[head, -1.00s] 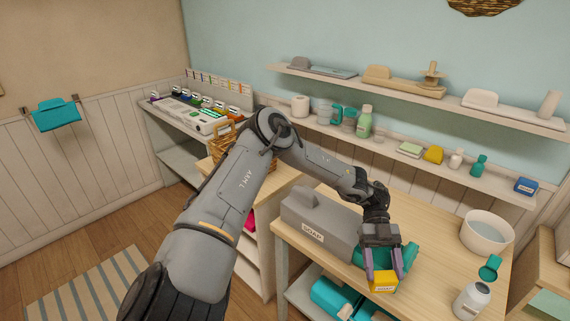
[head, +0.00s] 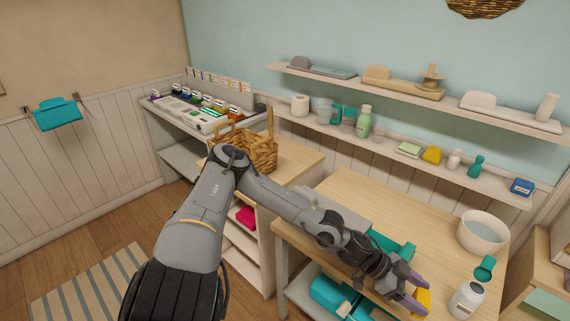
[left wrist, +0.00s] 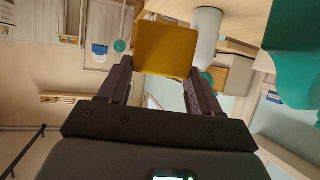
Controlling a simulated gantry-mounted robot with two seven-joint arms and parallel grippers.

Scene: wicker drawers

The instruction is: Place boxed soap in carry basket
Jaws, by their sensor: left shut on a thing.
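The boxed soap is a small yellow box (head: 424,300), gripped by my left gripper (head: 412,292) over the front right of the wooden table. My arm partly hides the box in the head view. In the left wrist view the yellow box (left wrist: 166,48) sits between the two purple fingers of my left gripper (left wrist: 158,72). The carry basket is a brown wicker basket with a raised handle (head: 262,153), standing on the low wooden cabinet left of the table, well away from the box. My arm hides part of the area in front of it. My right gripper is not in view.
A white bottle (head: 466,300) stands just right of my left gripper, with a white bowl (head: 483,232) behind it. A teal item (head: 393,243) lies on the table (head: 400,200) behind my forearm. The grey soap holder is mostly hidden by my arm.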

